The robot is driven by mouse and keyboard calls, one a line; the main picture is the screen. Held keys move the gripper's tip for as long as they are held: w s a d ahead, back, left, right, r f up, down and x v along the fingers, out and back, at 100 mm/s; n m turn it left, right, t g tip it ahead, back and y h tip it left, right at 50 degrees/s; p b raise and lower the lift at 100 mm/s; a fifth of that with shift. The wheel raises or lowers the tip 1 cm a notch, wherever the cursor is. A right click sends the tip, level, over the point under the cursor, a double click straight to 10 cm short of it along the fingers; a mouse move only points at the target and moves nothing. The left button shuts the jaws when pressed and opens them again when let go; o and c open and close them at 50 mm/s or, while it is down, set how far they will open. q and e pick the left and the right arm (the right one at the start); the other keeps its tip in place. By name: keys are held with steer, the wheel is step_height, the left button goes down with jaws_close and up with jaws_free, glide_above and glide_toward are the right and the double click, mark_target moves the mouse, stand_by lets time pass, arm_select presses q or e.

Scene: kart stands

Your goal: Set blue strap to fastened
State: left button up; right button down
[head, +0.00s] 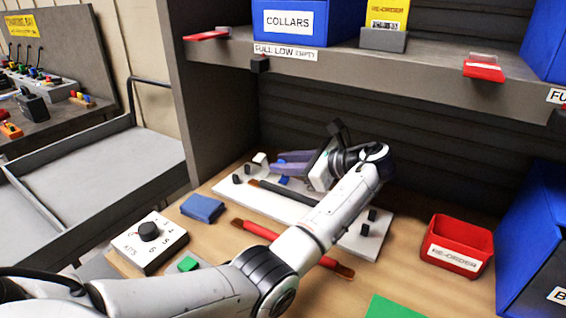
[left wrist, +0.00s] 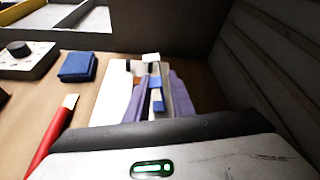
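A small blue strap (head: 284,180) lies on the white board (head: 222,186) at the back of the bench, below my left gripper's fingers. In the left wrist view the blue strap (left wrist: 156,82) shows as a short blue band over a pale piece, with a second blue patch nearer the camera. My left gripper (head: 279,164) has purple fingers, which stand apart on either side of the strap in the left wrist view. I see no clear contact with it. Whether the strap is fastened cannot be told. My right gripper is not in view.
Several black knobs stand on the board. A red strip (head: 262,230) runs in front, partly under my left arm. A shelf (head: 330,62) overhangs the back.

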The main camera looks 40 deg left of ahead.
arm_select(q)
steer(key=shift+a+f, duration=0.15)
steer(key=shift+a, duration=0.15)
jaws_close()
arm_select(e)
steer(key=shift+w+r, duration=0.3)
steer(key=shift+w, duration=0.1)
